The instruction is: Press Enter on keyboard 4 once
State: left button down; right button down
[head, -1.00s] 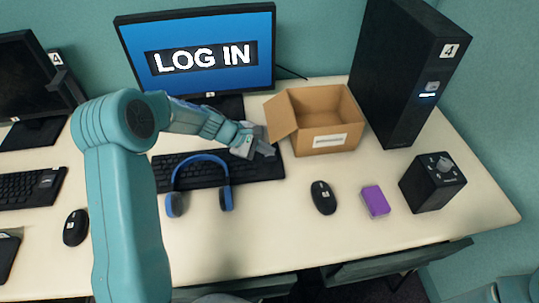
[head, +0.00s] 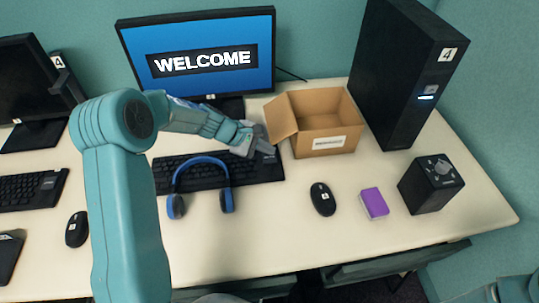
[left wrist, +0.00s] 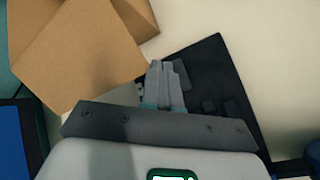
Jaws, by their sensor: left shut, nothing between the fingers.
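The black keyboard (head: 240,177) lies on the desk below the monitor (head: 200,55) in the head view, partly covered by headphones. The monitor screen reads WELCOME. My left gripper (head: 268,150) is shut and empty, its fingertips over the right end of the keyboard. In the left wrist view the shut fingers (left wrist: 168,75) point over the keyboard (left wrist: 215,70). I cannot tell whether the tips touch a key, and the keys under them are hidden. My right gripper is not in view.
Blue headphones (head: 175,205) lie across the keyboard's front. An open cardboard box (head: 325,125) stands close right of the gripper. A mouse (head: 322,199), a purple block (head: 374,203), a black speaker-like box (head: 430,186) and a computer tower marked 4 (head: 415,75) are further right.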

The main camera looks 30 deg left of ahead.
aim_at(267, 158)
pick_arm(q)
jog(key=shift+r+p, duration=1.9)
jog(key=shift+r, duration=0.6)
